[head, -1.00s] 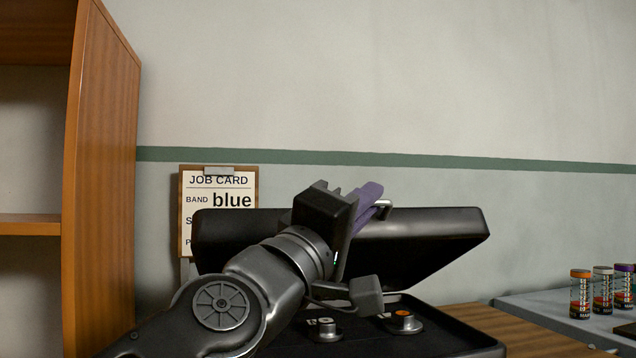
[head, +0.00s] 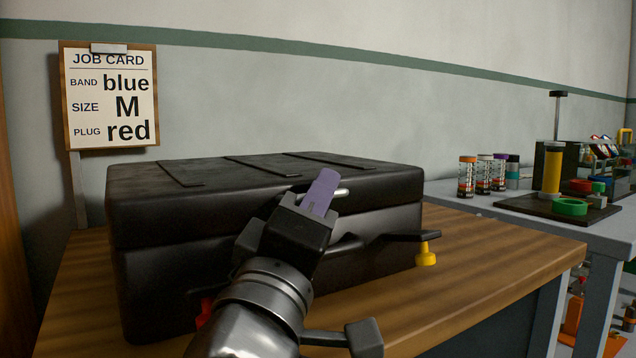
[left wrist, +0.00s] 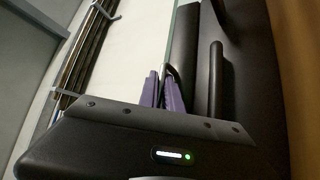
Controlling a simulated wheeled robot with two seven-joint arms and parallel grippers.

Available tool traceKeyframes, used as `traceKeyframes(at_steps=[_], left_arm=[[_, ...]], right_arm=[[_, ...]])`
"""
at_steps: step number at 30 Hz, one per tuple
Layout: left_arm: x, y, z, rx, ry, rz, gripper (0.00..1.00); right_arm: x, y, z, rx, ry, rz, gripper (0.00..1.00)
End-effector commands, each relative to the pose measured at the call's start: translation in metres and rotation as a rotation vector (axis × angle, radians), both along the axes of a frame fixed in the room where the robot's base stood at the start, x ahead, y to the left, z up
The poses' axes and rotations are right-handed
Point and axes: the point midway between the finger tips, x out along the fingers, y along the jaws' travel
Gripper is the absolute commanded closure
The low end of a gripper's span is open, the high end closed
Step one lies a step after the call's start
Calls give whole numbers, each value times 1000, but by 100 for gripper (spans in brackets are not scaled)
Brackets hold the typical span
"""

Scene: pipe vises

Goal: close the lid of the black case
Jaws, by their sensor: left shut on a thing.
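The black case (head: 380,262) stands on the wooden bench. Its lid (head: 150,212) lies down over the base, its top about level, with only a thin seam between the two. My left gripper (head: 320,192) is at the front of the lid, its purple fingers shut on the silver lid handle (head: 342,192). The left wrist view shows the purple fingers (left wrist: 163,90) close together, with the dark case body to their right. The inside of the case is hidden. My right gripper is not in view.
A job card (head: 110,97) stands behind the case. A yellow part (head: 427,254) is at the case's right front, a red part (head: 204,312) at its left front. The wooden bench top (head: 490,250) is bare at right. A grey table with canisters (head: 467,177) stands beyond.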

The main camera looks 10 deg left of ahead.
Motion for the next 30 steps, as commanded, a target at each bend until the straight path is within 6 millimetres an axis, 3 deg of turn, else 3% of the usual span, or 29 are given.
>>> traceKeyframes(at_steps=[1,11,12,15,22,30], left_arm=[[3,-1,-11,-7,22,-8,100],[3,-3,-13,-5,24,-10,100],[3,-3,-13,-5,24,-10,89],[3,-2,-13,-3,23,-9,82],[2,-1,-11,-1,20,-5,82],[-24,3,-18,-1,13,-6,82]], right_arm=[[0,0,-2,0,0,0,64],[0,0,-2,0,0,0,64],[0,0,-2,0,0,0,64],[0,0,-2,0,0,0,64],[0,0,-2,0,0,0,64],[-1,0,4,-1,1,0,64]])
